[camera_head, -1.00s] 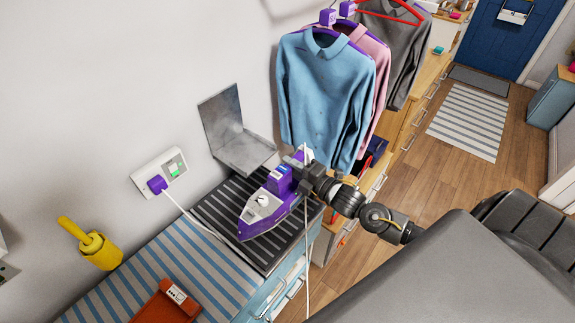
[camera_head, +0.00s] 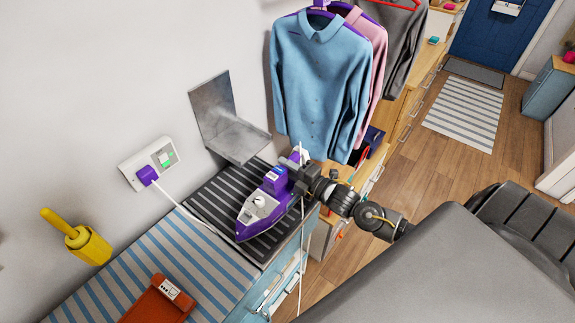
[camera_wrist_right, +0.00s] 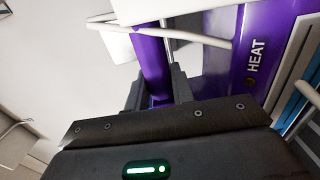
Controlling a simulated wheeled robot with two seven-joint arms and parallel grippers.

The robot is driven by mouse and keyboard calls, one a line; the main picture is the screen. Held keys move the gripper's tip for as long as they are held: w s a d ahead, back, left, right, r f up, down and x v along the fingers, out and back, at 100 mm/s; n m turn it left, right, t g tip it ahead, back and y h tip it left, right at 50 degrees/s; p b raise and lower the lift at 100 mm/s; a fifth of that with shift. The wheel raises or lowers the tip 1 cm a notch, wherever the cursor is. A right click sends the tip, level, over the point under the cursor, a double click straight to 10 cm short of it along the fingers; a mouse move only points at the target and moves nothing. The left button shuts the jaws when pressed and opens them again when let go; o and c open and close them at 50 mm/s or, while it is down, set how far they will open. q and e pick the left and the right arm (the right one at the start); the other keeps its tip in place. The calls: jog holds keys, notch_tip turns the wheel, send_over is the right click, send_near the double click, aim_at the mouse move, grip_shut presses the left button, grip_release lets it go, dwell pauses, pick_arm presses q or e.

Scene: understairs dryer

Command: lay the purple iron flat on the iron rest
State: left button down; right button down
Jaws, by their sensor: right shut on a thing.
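The purple iron (camera_head: 262,206) has a pale nose pointing to the lower left of the head view. It is over the dark ribbed pad (camera_head: 205,198), which looks like the iron rest; whether its sole touches the pad I cannot tell. My right gripper (camera_head: 300,177) is shut on the iron's purple handle at its rear right end. In the right wrist view the handle (camera_wrist_right: 153,62) stands between the fingers, beside the purple body (camera_wrist_right: 225,65) marked HEAT. My left gripper is not in view.
A grey metal L-shaped bracket (camera_head: 238,138) stands behind the pad. A white cord runs from the wall socket (camera_head: 148,164). An orange object (camera_head: 160,302) lies on the blue-striped cover (camera_head: 120,275). Hanging shirts (camera_head: 318,80) are close behind the gripper.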

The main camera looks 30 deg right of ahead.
jog(key=shift+f, duration=0.5)
jog(key=shift+f+b, duration=0.65)
jog(key=shift+b, duration=0.05)
jog(key=c, duration=1.1)
grip_release()
jog(key=shift+s+f, duration=0.1)
jog(key=shift+f, duration=0.2)
jog(key=shift+r+b+v, duration=0.15)
jog(key=shift+b+v, duration=0.6)
jog(key=shift+v, duration=1.9)
jog(key=shift+r+b+v, duration=0.15)
jog(key=shift+b+v, duration=0.6)
jog(key=shift+v, duration=1.95)
